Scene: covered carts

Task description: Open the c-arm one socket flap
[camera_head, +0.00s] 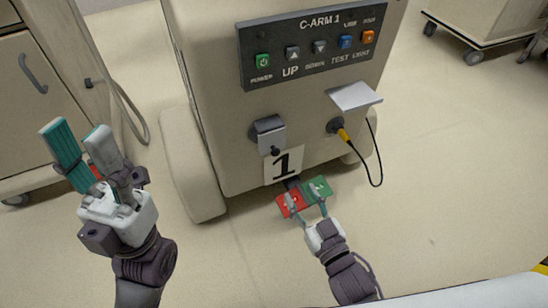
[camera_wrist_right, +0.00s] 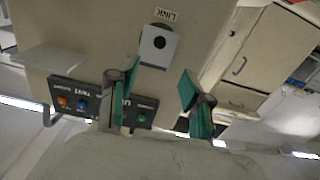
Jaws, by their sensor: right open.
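The C-ARM 1 cart (camera_head: 225,95) stands at the centre. A grey flap (camera_head: 268,133) with a dark round knob sits on its front, below the button panel, and looks down over its socket. The same flap (camera_wrist_right: 158,45) shows upside down in the right wrist view, beside a LINK label. My right gripper (camera_head: 307,202) is open and empty, lower in the picture than the flap and overlapping the pedals; in its wrist view its teal fingers (camera_wrist_right: 155,95) are apart, and the flap lies beyond them. My left gripper (camera_head: 80,145) is open at the left, apart from the cart.
A pale plate (camera_head: 356,96) juts out above a plug with a yellow collar (camera_head: 343,135) and hanging black cable. The button panel (camera_head: 310,45) is above. Red and green pedals (camera_head: 318,188) lie at the base. Another cart (camera_head: 30,100) stands left.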

